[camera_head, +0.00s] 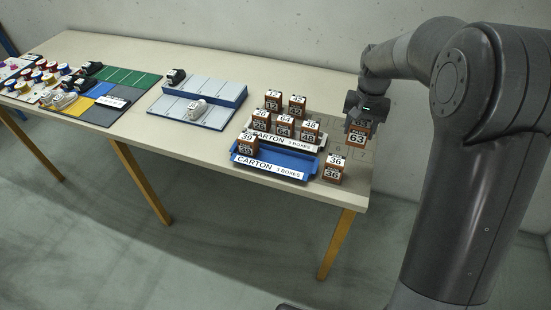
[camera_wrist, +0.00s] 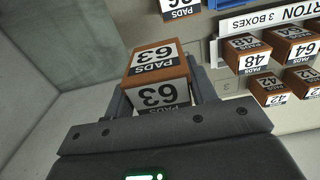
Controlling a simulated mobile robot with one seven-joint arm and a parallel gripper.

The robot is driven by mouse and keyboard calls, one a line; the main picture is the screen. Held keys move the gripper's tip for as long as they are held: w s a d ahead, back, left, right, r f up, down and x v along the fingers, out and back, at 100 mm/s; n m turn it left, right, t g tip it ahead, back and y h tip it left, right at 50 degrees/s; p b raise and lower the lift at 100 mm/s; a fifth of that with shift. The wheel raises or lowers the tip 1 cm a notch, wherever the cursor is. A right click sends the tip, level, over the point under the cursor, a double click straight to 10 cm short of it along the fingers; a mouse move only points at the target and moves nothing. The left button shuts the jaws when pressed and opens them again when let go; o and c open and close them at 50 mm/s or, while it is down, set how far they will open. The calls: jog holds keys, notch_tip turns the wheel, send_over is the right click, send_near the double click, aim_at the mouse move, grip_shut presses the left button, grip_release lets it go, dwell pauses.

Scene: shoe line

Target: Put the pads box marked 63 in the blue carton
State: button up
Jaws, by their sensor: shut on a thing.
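The pads box marked 63 (camera_head: 357,138) is brown with white labels. My gripper (camera_head: 359,122) is shut on it at the right end of the table, and the box appears to be above the surface. In the wrist view the box (camera_wrist: 158,70) sits between the two fingers of my gripper (camera_wrist: 160,95), its 63 labels in sight. The blue carton (camera_head: 297,159) lies at the front edge of the table, left of my gripper. One box marked 39 (camera_head: 248,144) stands in its left end; the rest of it looks empty. A blue edge (camera_wrist: 224,3) shows in the wrist view.
A white carton (camera_head: 321,142) with several boxes stands right behind the blue carton. Two boxes (camera_head: 297,104) stand behind that. Box 36 (camera_head: 333,169) stands at the blue carton's right end. Shoe trays (camera_head: 205,95) lie further left. Numbered table spots lie below my gripper.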

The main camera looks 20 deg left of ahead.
jog(key=s+a+f, duration=0.1)
jog(key=a+f, duration=0.1)
jog(key=a, duration=0.5)
jog(key=s+a+f, duration=0.2)
jog(key=a, duration=0.6)
jog(key=s+a+f, duration=0.2)
jog(key=a, duration=0.6)
jog(key=shift+s+f, duration=0.2)
jog(key=shift+f, duration=0.05)
jog(key=shift+a+f, duration=0.1)
jog(key=shift+a, duration=0.05)
jog(key=shift+f, duration=2)
jog(key=shift+f, duration=0.1)
jog(key=o, duration=1)
